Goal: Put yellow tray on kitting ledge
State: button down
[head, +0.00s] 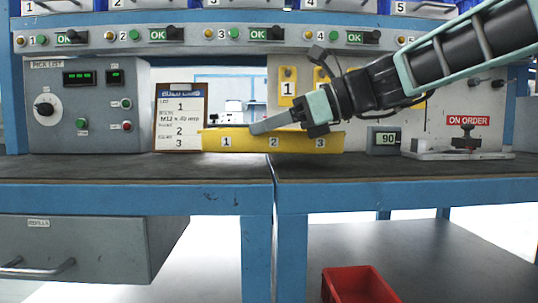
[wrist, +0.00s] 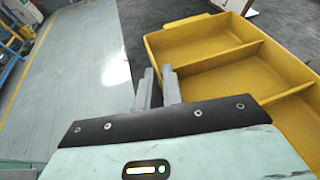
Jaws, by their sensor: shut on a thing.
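The yellow tray (head: 273,141) is low over the worktop, near the gap between two benches, with labels 1, 2 and 3 on its front. In the head view I cannot tell whether it touches the worktop. My gripper (head: 257,127) reaches in from the right and is shut on the tray's wall. The wrist view shows the fingers (wrist: 160,82) close together at the edge of the tray (wrist: 215,68), whose visible compartments are empty. No label marks the kitting ledge, so I cannot tell which surface it is.
A clipboard (head: 181,118) and a pick list box (head: 86,106) stand left of the tray. A 90 display (head: 384,140) and an ON ORDER stand (head: 464,145) are to the right. A numbered button rail (head: 190,38) runs above. A red bin (head: 357,284) is below. The front worktop is clear.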

aim_at(263, 144)
notch_tip(263, 144, down, 3)
jog(key=shift+f+b, duration=0.1)
jog(key=shift+b, duration=0.8)
jog(key=c, duration=1.5)
grip_release()
jog(key=shift+d+r, duration=0.1)
jog(key=shift+r, duration=0.1)
